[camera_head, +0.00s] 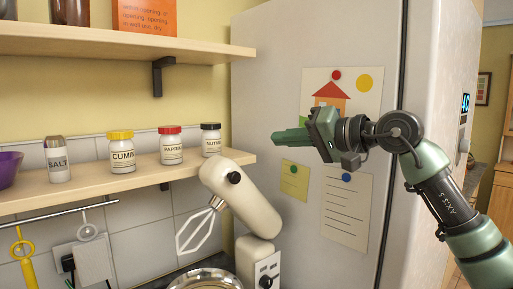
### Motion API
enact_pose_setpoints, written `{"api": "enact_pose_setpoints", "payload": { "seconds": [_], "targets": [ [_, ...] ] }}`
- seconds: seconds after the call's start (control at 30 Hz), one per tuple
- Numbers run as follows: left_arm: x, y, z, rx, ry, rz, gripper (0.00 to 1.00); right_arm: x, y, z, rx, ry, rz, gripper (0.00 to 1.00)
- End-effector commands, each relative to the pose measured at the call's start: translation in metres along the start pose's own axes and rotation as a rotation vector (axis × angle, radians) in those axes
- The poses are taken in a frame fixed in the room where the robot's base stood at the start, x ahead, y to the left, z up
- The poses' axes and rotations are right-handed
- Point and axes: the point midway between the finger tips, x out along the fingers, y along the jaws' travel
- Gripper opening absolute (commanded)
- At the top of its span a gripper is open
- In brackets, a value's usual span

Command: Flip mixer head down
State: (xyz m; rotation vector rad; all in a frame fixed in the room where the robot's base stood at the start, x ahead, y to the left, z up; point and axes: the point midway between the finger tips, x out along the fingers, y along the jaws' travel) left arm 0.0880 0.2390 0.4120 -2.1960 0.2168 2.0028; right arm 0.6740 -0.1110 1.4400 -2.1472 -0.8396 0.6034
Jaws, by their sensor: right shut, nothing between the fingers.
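The cream stand mixer stands at the lower middle in front of the fridge. Its mixer head (241,196) is tilted up, with a black knob on its side and a whisk (199,225) hanging from the raised front end. A metal bowl (206,279) shows in part at the bottom edge, below the whisk. My right gripper (278,138) is shut and empty, above and to the right of the mixer head and apart from it, with its fingers pointing left. My left gripper is not in view.
A wooden shelf (100,190) left of the mixer holds several spice jars, with the nutmeg jar (211,139) near its right end, close to the mixer head. The fridge (268,60) with papers and magnets stands behind my right gripper. Utensils hang from a rail at lower left.

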Motion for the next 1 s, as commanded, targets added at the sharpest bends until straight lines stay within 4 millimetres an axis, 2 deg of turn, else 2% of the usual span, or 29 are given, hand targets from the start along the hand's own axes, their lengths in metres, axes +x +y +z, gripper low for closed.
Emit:
{"api": "enact_pose_setpoints", "payload": {
  "seconds": [0.17, 0.5, 0.6, 0.7, 1.0],
  "targets": [
    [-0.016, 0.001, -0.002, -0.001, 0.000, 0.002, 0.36, 0.028, -0.004, -0.001, 0.002, -0.006, 0.000, 0.00],
    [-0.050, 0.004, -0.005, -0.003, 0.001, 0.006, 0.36, 0.099, -0.004, -0.001, 0.003, -0.005, 0.000, 0.00],
    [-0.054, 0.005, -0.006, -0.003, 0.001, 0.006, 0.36, 0.101, -0.001, 0.019, -0.001, -0.005, 0.002, 0.00],
    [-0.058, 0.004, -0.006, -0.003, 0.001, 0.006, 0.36, 0.103, -0.001, 0.030, -0.001, -0.004, 0.002, 0.00],
    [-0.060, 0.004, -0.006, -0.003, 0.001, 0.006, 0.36, 0.105, 0.000, 0.040, 0.000, -0.002, 0.001, 0.00]
  ]
}}
